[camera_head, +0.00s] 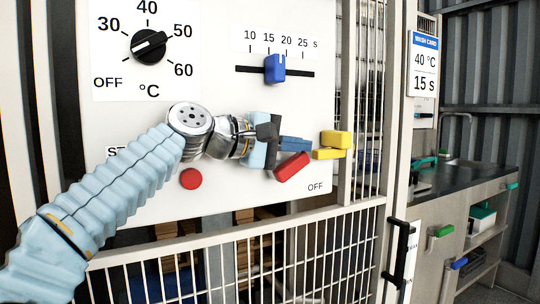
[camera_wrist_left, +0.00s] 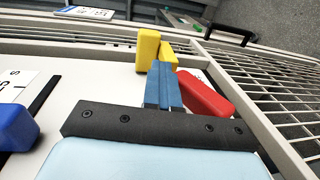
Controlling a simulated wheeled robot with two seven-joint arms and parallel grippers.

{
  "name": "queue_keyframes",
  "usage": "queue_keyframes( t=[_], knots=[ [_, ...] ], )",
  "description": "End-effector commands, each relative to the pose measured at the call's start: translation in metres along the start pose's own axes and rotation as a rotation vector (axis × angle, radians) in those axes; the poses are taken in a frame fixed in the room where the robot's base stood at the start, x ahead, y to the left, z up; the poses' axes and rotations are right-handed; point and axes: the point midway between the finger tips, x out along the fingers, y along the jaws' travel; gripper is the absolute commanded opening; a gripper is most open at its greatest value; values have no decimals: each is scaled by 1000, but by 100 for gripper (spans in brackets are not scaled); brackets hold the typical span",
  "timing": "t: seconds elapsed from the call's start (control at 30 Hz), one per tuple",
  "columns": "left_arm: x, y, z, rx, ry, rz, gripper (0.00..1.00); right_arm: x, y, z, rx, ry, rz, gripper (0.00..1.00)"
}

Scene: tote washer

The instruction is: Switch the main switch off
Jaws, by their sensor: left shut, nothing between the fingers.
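The red handle (camera_head: 292,167) of the main switch sits on the white panel, tilted up to the right, above an "OFF" label (camera_head: 315,187). My left gripper (camera_head: 308,145) has its blue fingers shut and empty just above the handle. In the left wrist view the closed fingertips (camera_wrist_left: 163,72) lie close beside the red handle (camera_wrist_left: 203,95); I cannot tell whether they touch. Part of the switch is hidden behind the gripper. Two yellow blocks (camera_head: 335,139) are just past the fingertips, and also show in the wrist view (camera_wrist_left: 148,48). My right gripper is not in view.
A black temperature knob (camera_head: 149,46) and a blue slider (camera_head: 275,68) are higher on the panel. A red button (camera_head: 191,179) is under my left arm. A mesh fence (camera_head: 250,262) with a black handle (camera_head: 398,252) stands below and right. A counter (camera_head: 465,185) is farther right.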

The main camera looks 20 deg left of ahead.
Motion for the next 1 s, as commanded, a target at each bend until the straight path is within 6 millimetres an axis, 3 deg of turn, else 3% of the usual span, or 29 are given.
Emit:
queue_keyframes(
  t=[0.17, 0.6, 0.8, 1.0],
  knots=[
    [-22, -5, -2, 0, 4, -9, 0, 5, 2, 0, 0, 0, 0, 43],
    [-113, -4, -2, -2, 4, -9, 0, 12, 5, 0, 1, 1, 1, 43],
    [-132, -2, -1, -1, 2, -7, 0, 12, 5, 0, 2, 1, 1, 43],
    [-135, -1, 0, 0, 0, -5, 0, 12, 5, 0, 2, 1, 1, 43]
  ],
)
